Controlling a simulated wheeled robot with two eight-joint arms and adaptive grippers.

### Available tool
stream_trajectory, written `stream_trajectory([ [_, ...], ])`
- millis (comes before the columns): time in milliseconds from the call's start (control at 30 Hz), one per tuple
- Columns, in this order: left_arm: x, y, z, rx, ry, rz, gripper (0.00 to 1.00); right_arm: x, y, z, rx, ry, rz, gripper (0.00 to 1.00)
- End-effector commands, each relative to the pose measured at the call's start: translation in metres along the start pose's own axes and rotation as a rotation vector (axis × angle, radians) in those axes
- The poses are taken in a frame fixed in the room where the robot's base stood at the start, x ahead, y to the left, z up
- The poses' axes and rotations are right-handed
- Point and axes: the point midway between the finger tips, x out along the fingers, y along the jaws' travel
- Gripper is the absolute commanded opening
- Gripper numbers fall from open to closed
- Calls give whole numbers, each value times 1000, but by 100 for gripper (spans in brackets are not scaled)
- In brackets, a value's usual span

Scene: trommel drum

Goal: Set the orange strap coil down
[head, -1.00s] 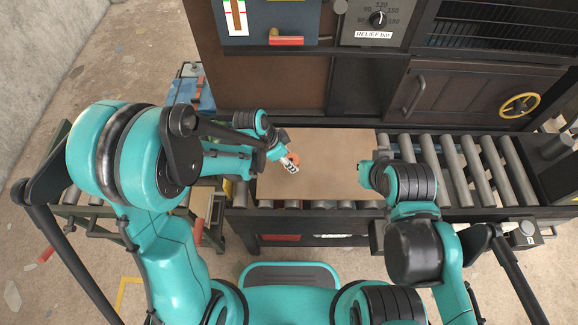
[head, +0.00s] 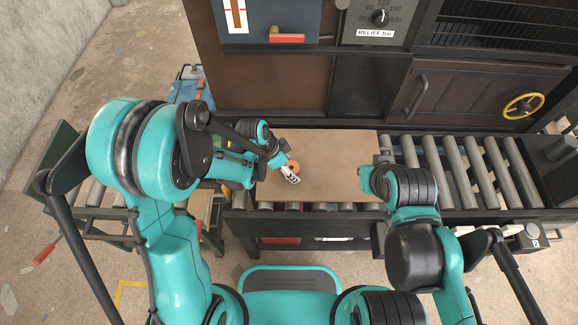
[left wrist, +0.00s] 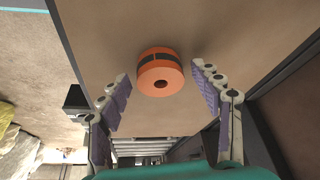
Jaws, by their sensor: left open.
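The orange strap coil (head: 293,166) rests on the brown board (head: 330,165) that lies over the rollers. In the left wrist view the coil (left wrist: 161,83) shows its end with a dark central hole and a dark band around its side. My left gripper (head: 291,178) is open at the coil. In the left wrist view its purple-padded fingers (left wrist: 160,83) stand on either side of the coil, with a visible gap on both sides. My right gripper (head: 364,177) is by the board's right edge, and its fingers are too small to read.
Bare rollers (head: 460,170) run to the right of the board. Behind stands a large dark machine with a control panel, a brown door (head: 450,100) and a yellow handwheel (head: 523,106). The middle of the board is clear.

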Motion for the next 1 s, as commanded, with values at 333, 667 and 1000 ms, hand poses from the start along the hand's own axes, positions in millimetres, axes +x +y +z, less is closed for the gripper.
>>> stream_trajectory([
  [333,-41,0,-2,-2,0,0,65,-16,0,-12,0,0,0,0],
  [667,-108,0,-2,-1,0,-1,65,-36,0,-26,0,0,0,0],
  [1000,-126,0,0,-11,-1,-6,65,-39,0,-28,0,0,0,0],
])
